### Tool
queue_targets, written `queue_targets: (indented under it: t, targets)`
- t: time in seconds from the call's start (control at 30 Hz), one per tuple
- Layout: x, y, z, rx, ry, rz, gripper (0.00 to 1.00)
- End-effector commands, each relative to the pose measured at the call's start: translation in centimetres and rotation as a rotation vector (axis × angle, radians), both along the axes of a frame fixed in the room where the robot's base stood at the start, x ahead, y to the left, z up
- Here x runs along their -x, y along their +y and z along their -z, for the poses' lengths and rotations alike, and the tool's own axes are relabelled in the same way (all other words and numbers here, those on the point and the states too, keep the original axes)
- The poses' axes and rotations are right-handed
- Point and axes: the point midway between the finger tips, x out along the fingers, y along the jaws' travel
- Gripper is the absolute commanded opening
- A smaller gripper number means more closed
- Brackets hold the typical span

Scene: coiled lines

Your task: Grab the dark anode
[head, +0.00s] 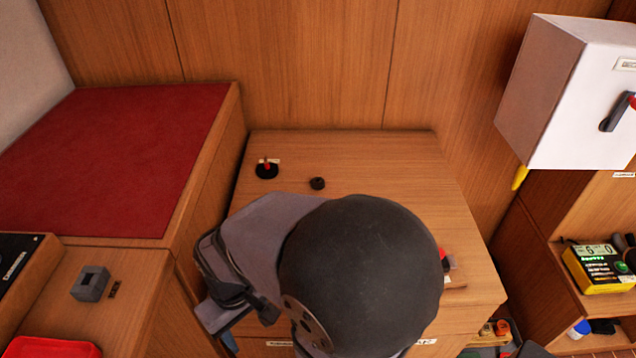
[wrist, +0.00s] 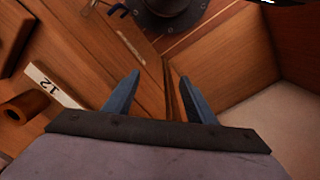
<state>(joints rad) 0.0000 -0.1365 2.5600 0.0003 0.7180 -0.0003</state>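A small dark round piece (head: 317,183) lies on the wooden cabinet top in the head view, right of a black disc with a red stub (head: 267,169). It may be the dark anode; it is too small to be sure. My gripper (wrist: 160,78) is open in the wrist view, its two blue-grey fingers apart with nothing between them. In the head view my arm covers the front of the cabinet top, and the gripper end is at its left, well away from the dark piece. I cannot make out the dark piece in the wrist view.
A red-topped wooden bench (head: 120,160) rises at left. A grey block with a hole (head: 91,283) and a red tray (head: 50,348) are at lower left. A white box (head: 570,90) hangs at right. The wrist view shows a "12" label (wrist: 55,85) and a brown cylinder (wrist: 25,107).

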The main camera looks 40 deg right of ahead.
Motion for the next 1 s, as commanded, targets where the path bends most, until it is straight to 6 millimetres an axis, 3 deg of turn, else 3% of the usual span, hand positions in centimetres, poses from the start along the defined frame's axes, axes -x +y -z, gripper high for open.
queue_targets:
  t: [0.27, 0.47, 0.67, 1.0]
  targets:
    - [0.0, 0.0, -0.1, 0.0, 0.0, -0.001, 0.51]
    - [-0.1, -0.1, -1.6, 0.004, 0.001, -0.007, 0.51]
    - [-0.1, -0.4, -5.1, 0.014, 0.004, -0.023, 0.51]
    - [-0.3, -1.4, -13.1, 0.047, 0.016, -0.078, 0.51]
